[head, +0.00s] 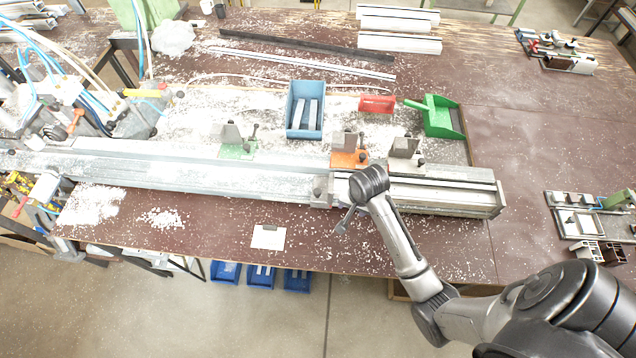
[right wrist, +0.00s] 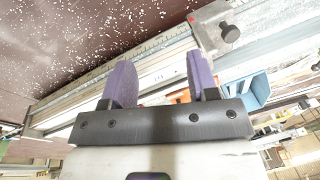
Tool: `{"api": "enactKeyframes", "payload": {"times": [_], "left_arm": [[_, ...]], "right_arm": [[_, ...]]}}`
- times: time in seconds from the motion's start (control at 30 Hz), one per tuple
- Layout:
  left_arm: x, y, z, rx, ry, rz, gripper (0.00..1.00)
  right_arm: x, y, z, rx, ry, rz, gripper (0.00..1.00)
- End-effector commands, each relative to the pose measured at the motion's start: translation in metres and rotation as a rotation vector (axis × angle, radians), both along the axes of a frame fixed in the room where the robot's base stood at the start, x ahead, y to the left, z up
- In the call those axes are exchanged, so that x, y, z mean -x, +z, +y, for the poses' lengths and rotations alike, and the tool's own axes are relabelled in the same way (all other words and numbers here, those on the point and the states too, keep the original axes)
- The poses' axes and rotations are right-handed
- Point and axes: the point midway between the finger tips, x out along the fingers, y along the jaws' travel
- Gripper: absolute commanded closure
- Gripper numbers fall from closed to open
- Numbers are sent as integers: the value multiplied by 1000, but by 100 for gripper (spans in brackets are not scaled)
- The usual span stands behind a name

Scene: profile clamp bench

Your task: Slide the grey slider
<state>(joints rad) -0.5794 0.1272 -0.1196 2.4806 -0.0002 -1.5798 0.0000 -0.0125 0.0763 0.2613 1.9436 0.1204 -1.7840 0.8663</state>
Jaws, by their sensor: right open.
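The grey slider (head: 404,148) is an upright plate with a dark knob on the rail (head: 200,178), toward its right end. The orange slider (head: 349,157) stands just left of it, and the green slider (head: 237,148) is further left. My right arm reaches in from the lower right, its wrist in front of the rail near the orange slider. In the right wrist view, my right gripper (right wrist: 158,66) shows two purple fingers spread apart with nothing between them, over the rail. I cannot tell the grey slider in that view. My left gripper is not in view.
A metal block with a dark knob (head: 320,190) sits at the rail's front side. Behind the rail are a blue bin (head: 291,112), a red piece (head: 376,104) and a green dustpan (head: 443,125). White shavings cover much of the bench.

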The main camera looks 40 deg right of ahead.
Motion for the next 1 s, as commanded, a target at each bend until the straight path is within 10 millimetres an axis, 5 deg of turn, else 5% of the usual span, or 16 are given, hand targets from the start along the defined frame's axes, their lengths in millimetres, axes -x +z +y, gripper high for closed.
{"api": "enactKeyframes", "payload": {"times": [0.2,0.4,0.67,1.0], "left_arm": [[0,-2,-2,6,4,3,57],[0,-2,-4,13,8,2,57],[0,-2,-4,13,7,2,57],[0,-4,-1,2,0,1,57]], "right_arm": [[-70,19,-32,-256,-518,58,46],[-103,35,-38,-422,-779,130,46],[-116,34,-36,-488,-875,169,46],[-125,-20,-15,-487,-875,169,46]]}}
